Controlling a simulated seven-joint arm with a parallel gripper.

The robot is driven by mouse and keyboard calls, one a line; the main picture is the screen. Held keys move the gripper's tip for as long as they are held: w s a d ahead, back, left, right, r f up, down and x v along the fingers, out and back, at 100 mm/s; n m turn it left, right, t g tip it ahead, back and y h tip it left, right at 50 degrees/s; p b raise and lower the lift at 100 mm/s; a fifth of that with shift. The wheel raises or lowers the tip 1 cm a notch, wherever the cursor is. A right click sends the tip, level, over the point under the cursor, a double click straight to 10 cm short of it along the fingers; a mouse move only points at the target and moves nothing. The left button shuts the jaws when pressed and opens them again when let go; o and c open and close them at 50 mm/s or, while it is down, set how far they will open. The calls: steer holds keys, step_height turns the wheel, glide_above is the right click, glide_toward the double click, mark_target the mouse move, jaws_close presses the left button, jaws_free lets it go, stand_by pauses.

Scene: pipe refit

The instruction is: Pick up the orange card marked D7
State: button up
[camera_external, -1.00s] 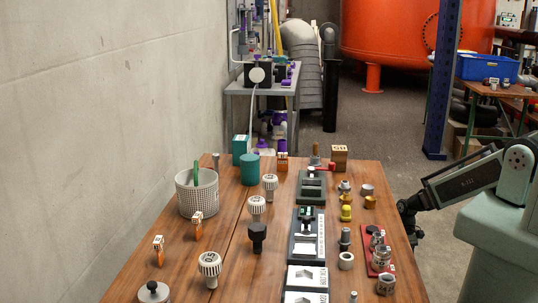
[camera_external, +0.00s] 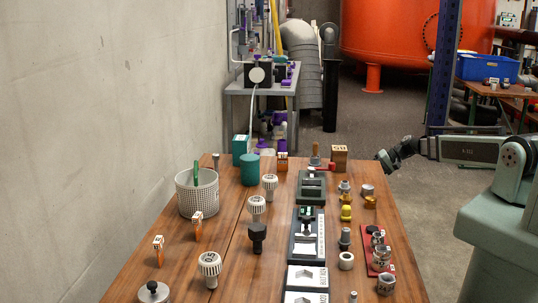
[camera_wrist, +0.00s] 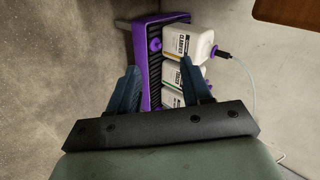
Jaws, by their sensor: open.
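Three small orange cards with white marked tops stand on the wooden table in the external view: a front-left card (camera_external: 159,251), a middle card (camera_external: 197,226) beside the mesh basket, and a far card (camera_external: 282,162) near the teal containers. Their markings are too small to read, so I cannot tell which is D7. My gripper (camera_external: 384,161) is in the air off the table's right edge, well apart from all three cards. In the wrist view my gripper (camera_wrist: 160,78) is open, its two dark fingers spread with nothing held. No orange card shows there.
A mesh basket (camera_external: 197,192) stands at the table's left. White-topped knobs and a black knob (camera_external: 257,238) stand mid-table. Dark fixtures (camera_external: 306,235) and metal fittings fill the right side. A purple rack (camera_wrist: 146,60) with white bottles (camera_wrist: 187,45) lies below my gripper in the wrist view.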

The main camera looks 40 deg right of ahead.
step_height(320, 180, up, 4)
steer(key=w+n, duration=0.1)
steer(key=w, duration=0.2)
step_height(320, 180, up, 22)
steer(key=n+g+h, duration=0.4)
steer(key=n, duration=1.2)
glide_above(284, 153)
steer(key=s+d, duration=0.3)
steer(key=x, duration=0.8)
steer(key=shift+w+a, duration=0.2)
steer(key=shift+w, duration=0.05)
steer(key=shift+x, duration=2.95)
steer(key=shift+s+d, duration=0.1)
steer(key=shift+s, duration=0.05)
jaws_close()
